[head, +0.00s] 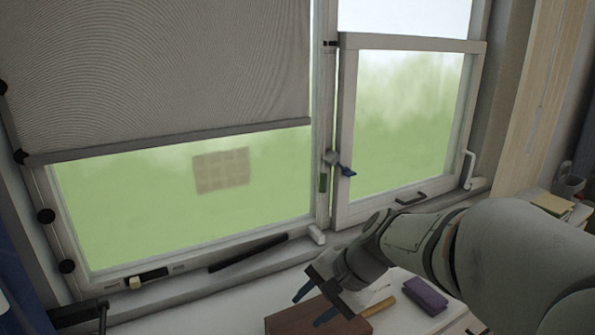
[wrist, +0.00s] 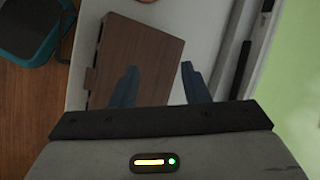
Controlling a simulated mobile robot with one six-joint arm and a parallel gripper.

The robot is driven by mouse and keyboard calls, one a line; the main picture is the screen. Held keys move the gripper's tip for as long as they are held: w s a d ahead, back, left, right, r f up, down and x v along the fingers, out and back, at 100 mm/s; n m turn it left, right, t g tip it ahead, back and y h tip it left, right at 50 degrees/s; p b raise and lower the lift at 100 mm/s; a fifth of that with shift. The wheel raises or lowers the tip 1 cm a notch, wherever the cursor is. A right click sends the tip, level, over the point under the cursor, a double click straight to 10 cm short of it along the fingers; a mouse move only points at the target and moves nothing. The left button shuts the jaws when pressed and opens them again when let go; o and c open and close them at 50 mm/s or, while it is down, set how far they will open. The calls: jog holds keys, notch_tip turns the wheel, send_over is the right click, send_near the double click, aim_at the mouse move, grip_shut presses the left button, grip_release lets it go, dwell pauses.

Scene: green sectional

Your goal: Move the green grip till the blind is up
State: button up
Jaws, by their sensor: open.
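The grey blind (head: 160,70) covers the upper part of the left window, and its bottom bar (head: 170,141) hangs slightly tilted above clear glass. A small green grip (head: 323,182) hangs upright at the post between the two windows. My gripper (head: 314,305) is open and empty, low over the sill table, below the green grip and well apart from it. In the wrist view my gripper (wrist: 159,72) points its two blue fingers over a brown wooden box (wrist: 145,45). The wrist view does not show the grip or the blind.
The brown box (head: 295,320) and a purple block (head: 426,296) lie on the white surface below. A black strip (head: 248,253) lies along the left window's lower frame.

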jog(key=w+a+r+m+t+y+p, duration=0.1)
jog(key=w+r+m+y, duration=0.2)
jog(key=w+m, duration=0.3)
jog(key=m+t+p, duration=0.4)
jog(key=m+t, duration=0.8)
jog(key=m, duration=0.3)
send_near(326, 179)
jog(key=shift+y, duration=0.4)
jog(key=x, duration=0.5)
jog(key=shift+w+d+f, duration=0.1)
jog(key=shift+w+f, duration=0.1)
jog(key=shift+w, duration=0.05)
jog(key=p+x, duration=0.2)
jog(key=x, duration=0.5)
jog(key=shift+w, duration=0.25)
jog(key=shift+c, duration=0.3)
grip_shut()
